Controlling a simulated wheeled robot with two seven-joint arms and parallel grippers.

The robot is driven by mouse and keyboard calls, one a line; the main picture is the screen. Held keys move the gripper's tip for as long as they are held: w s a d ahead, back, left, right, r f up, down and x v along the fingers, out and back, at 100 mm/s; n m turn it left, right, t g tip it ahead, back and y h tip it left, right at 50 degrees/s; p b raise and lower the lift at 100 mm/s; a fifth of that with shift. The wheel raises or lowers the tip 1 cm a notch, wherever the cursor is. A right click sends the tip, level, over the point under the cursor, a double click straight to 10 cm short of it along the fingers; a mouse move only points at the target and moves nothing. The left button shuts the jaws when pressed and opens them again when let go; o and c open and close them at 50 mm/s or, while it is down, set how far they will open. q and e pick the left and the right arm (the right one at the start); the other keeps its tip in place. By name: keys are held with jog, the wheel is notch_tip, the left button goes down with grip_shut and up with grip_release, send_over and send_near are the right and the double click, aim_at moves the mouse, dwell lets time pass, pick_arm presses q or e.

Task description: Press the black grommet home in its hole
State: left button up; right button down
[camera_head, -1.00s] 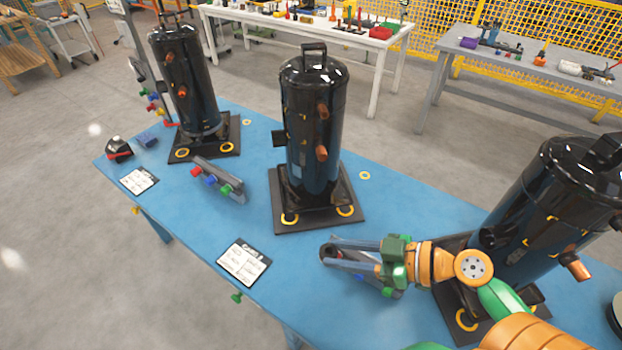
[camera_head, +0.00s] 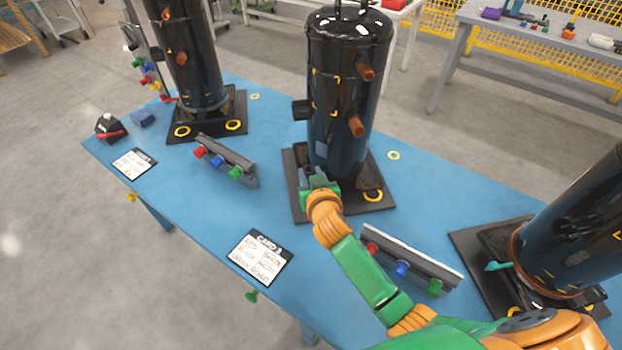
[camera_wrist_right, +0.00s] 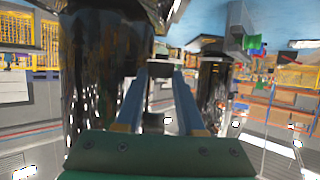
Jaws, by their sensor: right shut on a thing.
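My right gripper (camera_head: 308,172) reaches from the lower right to the front left corner of the middle compressor's (camera_head: 340,95) black base plate (camera_head: 352,202). It is shut on a small dark thing between its fingertips, which shows in the right wrist view (camera_wrist_right: 163,70) and looks like the black grommet. The gripper covers that corner, so the hole and the grommet's seat in it cannot be made out in the head view. My left gripper is not in view.
Compressors stand at left (camera_head: 194,55) and right (camera_head: 580,235) on the blue table (camera_head: 200,210). Grey racks with red, blue and green pieces lie at left (camera_head: 228,158) and right (camera_head: 412,260), the latter beside my right arm. A printed card (camera_head: 262,258) lies near the front edge.

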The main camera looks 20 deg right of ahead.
jog(key=shift+s+d+r, duration=0.1)
jog(key=shift+s+r, duration=0.15)
jog(key=shift+r, duration=0.05)
jog(key=shift+f, duration=0.1)
notch_tip(320, 180, down, 6)
jog(key=b, duration=0.5)
jog(key=shift+r+p, duration=0.2)
jog(key=shift+p, duration=0.15)
dwell(1.0)
jog(key=shift+f+b, duration=1.25)
jog(key=shift+f, duration=0.15)
jog(key=shift+c, duration=2.2)
grip_release()
jog(key=p+v, duration=0.1)
jog(key=v, duration=0.6)
